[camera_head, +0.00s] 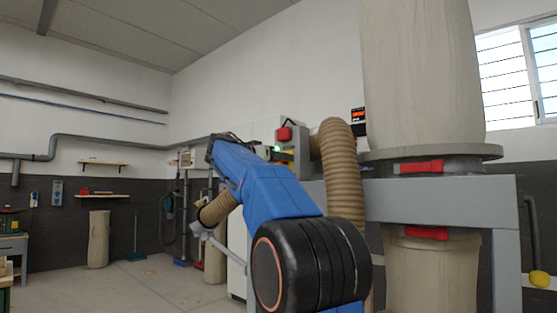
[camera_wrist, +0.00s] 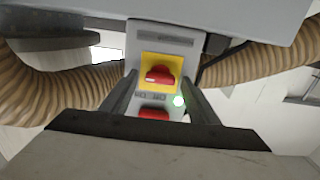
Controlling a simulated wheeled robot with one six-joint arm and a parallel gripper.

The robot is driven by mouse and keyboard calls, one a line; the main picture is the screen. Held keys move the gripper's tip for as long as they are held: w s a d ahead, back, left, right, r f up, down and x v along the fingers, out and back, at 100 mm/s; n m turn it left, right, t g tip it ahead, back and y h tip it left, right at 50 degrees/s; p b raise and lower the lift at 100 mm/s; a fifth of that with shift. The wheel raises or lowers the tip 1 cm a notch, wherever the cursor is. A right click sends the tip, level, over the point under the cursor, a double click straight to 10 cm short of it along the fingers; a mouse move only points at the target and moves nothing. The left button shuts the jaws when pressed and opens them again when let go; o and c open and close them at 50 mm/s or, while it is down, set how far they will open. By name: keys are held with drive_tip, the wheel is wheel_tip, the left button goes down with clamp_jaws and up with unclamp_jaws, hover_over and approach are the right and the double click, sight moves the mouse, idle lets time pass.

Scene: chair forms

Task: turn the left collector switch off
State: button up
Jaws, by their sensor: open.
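A grey switch box (camera_wrist: 174,41) is straight ahead in the wrist view. It carries a red rotary knob (camera_wrist: 158,75) on a yellow plate, a lit green lamp (camera_wrist: 179,101) and a second red part (camera_wrist: 154,113) lower down. The knob's grip looks roughly horizontal. My gripper (camera_wrist: 160,82) is open, its dark fingers on either side of the box's face, with the knob between their tips; contact cannot be told. In the head view the box (camera_head: 301,138) shows beyond my blue arm, which partly hides it and the gripper.
A ribbed tan hose (camera_head: 343,170) curves down just right of the box. A grey collector frame (camera_head: 440,200) with large cloth bags (camera_head: 420,70) and red clasps stands at the right. Open floor (camera_head: 140,285) lies to the left. Shelves and a bench line the far left wall.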

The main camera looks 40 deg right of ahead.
drive_tip(key=c, duration=1.1)
drive_tip(key=shift+o, duration=0.2)
drive_tip(key=shift+n, duration=0.3)
drive_tip(key=shift+w+f+n, duration=0.1)
drive_tip(key=shift+w+n, duration=0.05)
drive_tip(key=shift+n, duration=4.2)
drive_tip(key=shift+w+f+n, duration=0.1)
drive_tip(key=shift+n, duration=4.25)
